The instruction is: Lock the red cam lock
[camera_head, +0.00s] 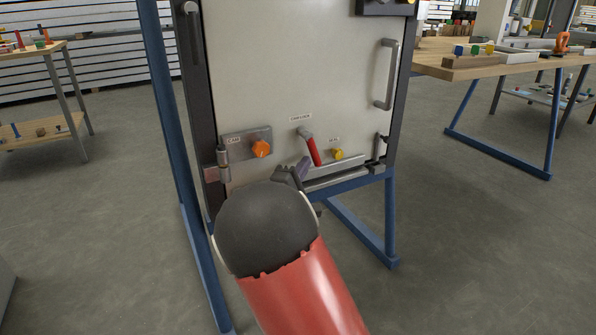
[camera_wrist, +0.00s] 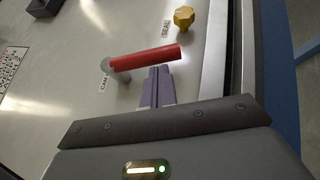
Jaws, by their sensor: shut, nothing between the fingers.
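The red cam lock (camera_head: 313,149) is a red-handled lever on a grey pivot, on the white container door (camera_head: 290,75) under a "CAM LOCK" label. In the head view its handle slants down to the right from the pivot. In the wrist view the red handle (camera_wrist: 146,57) lies across the picture, just beyond my fingertips. My gripper (camera_head: 301,166) is shut and empty, below the handle and close to it. Its purple-grey fingers also show in the wrist view (camera_wrist: 159,72). I cannot tell whether they touch the handle.
An orange knob (camera_head: 261,148) on a plate is left of the cam lock. A yellow "SEAL" knob (camera_head: 338,154) is close on its right. A grey ledge (camera_head: 337,174) runs below. A grey door handle (camera_head: 387,75) is upper right. Blue frame legs (camera_head: 391,225) stand beneath.

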